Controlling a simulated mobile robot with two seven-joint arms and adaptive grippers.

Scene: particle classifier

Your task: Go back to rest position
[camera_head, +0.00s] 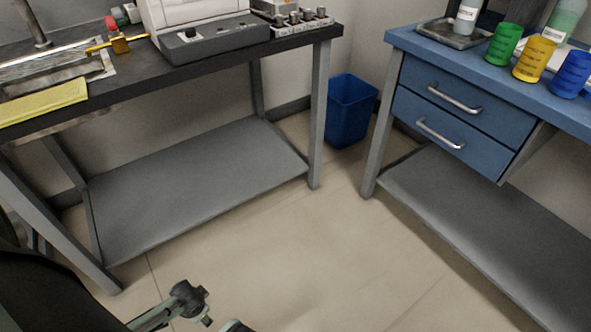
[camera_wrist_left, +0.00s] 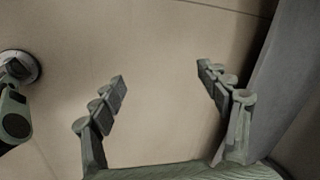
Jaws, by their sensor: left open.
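My left gripper (camera_wrist_left: 161,76) is open in the left wrist view, with its two fingers spread apart. Nothing is between the fingers, and tan floor shows behind them. A grey panel edge runs along the right side of that view, beside the right-hand finger. In the head view only some dark and grey-green parts of my own body show at the bottom left. I cannot make out a whole gripper there. My right gripper is not identifiable in either view.
A dark-topped bench (camera_head: 220,54) with a grey lower shelf (camera_head: 200,180) stands at the left. A blue-topped bench (camera_head: 440,62) with drawers stands at the right, holding coloured cups. A blue bin (camera_head: 350,110) stands between them. The floor (camera_head: 300,260) in front is clear.

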